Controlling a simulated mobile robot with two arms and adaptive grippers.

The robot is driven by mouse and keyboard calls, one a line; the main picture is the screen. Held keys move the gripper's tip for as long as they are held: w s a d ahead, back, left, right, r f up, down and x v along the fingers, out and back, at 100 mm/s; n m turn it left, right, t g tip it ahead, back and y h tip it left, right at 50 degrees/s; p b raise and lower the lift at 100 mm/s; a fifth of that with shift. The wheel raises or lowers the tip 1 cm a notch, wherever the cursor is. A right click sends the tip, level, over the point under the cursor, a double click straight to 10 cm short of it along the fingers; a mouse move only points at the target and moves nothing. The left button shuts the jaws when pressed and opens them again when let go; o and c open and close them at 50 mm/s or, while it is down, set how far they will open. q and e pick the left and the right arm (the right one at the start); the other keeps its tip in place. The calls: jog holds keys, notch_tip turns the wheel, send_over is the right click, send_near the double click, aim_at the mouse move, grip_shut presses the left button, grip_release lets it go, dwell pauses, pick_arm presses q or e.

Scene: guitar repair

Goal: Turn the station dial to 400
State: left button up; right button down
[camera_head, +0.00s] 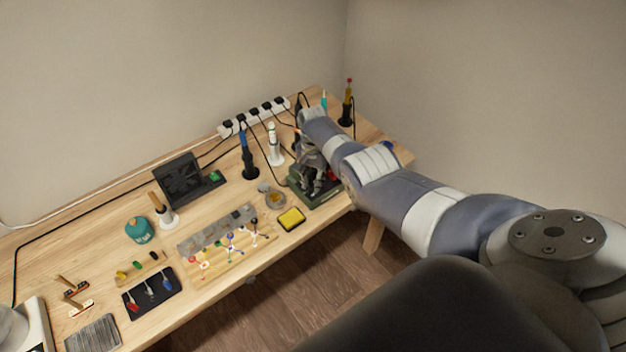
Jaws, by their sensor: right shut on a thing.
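The station (318,199) is a dark green box at the right part of the workbench, near its front edge. My right arm reaches in from the right, and my right gripper (316,184) points down at the station's front. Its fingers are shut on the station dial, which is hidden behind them. I cannot read the dial's setting or any display from here. My left gripper is not in view.
The wooden workbench (205,210) runs along the wall. A yellow sponge tray (291,219) and a small round tin (275,200) lie just left of the station. Soldering irons in stands, a power strip (255,116) and cables are behind. A small fan unit (180,179) stands farther left.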

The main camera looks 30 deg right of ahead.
jog(key=shift+w+r, duration=0.2)
jog(key=c, duration=1.5)
grip_release()
jog(key=shift+d, duration=0.1)
jog(key=shift+c, duration=0.2)
jog(key=shift+o, duration=1.1)
jog(key=shift+s+f, duration=0.1)
jog(key=shift+s, duration=0.05)
notch_tip(320, 180, up, 12)
